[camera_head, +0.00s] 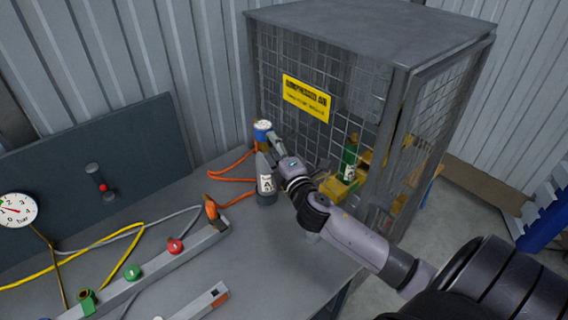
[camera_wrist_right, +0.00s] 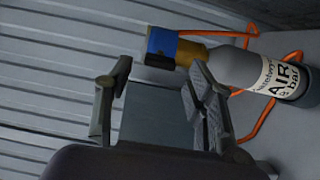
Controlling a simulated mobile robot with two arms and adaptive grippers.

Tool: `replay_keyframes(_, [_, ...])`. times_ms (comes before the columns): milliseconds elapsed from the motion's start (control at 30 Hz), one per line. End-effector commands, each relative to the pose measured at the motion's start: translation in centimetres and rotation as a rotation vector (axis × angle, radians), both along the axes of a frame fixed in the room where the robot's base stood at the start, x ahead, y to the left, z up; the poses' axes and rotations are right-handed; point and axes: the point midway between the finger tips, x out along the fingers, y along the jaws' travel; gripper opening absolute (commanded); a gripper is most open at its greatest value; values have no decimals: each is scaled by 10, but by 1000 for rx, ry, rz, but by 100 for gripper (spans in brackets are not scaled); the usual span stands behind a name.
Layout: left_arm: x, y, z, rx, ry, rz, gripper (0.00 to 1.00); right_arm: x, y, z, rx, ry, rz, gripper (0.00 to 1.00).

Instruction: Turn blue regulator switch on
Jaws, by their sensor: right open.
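The blue regulator switch (camera_head: 262,126) sits on top of a grey air cylinder (camera_head: 266,184) that stands on the grey bench beside the cage. In the right wrist view the blue switch (camera_wrist_right: 162,44) caps a brass-coloured regulator neck (camera_wrist_right: 190,53), and the cylinder (camera_wrist_right: 240,66) with its "AIR" label lies to the right. My right gripper (camera_head: 271,140) reaches in from the right, close to the switch. In the wrist view its open fingers (camera_wrist_right: 162,74) frame the switch's near side; I cannot tell whether they touch it. My left gripper is not in view.
A mesh cage (camera_head: 370,30) with a yellow sign (camera_head: 306,98) stands right behind the cylinder. An orange hose (camera_head: 228,170) loops left of it. A manifold bar (camera_head: 150,270) with red and green knobs and a pressure gauge (camera_head: 14,210) are at left.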

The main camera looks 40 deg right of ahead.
Motion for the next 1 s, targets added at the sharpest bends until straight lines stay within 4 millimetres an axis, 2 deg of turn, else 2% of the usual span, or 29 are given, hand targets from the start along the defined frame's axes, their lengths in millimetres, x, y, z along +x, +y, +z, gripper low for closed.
replay_keyframes(200, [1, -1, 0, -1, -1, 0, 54, -47, 11, -2, 2, 4, 1, 50])
replay_keyframes(400, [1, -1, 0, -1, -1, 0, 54, -79, 18, -2, 2, 4, -1, 50])
replay_keyframes(600, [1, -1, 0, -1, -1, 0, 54, -91, 20, -1, 0, 1, -1, 50])
replay_keyframes(1000, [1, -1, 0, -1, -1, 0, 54, -92, 21, -1, -1, 1, 0, 50])
